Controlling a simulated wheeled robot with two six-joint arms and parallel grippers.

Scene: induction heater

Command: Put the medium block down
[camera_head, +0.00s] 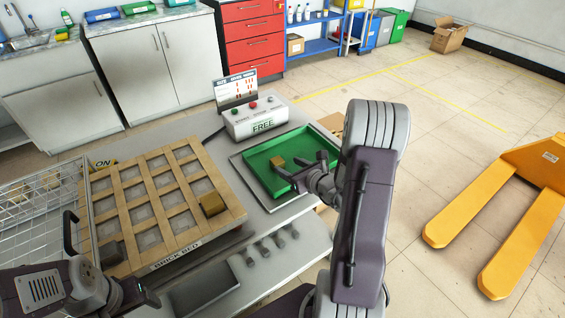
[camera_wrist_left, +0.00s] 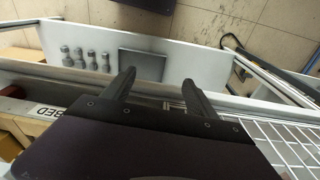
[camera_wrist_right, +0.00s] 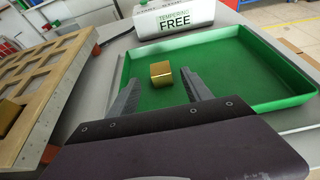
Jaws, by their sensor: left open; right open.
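A gold block (camera_wrist_right: 161,74) lies on the floor of the green tray (camera_wrist_right: 235,85); in the head view the block (camera_head: 278,162) is near the tray's left side. It seems to be the medium block, though the views do not settle its size. My right gripper (camera_wrist_right: 157,93) is open, with its fingers pointing toward the block, which sits apart just past the fingertips. In the head view the right gripper (camera_head: 308,172) is over the tray (camera_head: 262,150). My left gripper (camera_wrist_left: 158,82) is open and empty above the front of the bench, left of the tray.
The wooden-grid brick bed (camera_head: 150,195) stands left of the tray with another gold block (camera_head: 212,203) on its right part. A control box marked FREE (camera_head: 256,119) stands behind the tray. A wire rack (camera_head: 40,205) is at far left. A yellow pallet jack (camera_head: 500,215) stands right.

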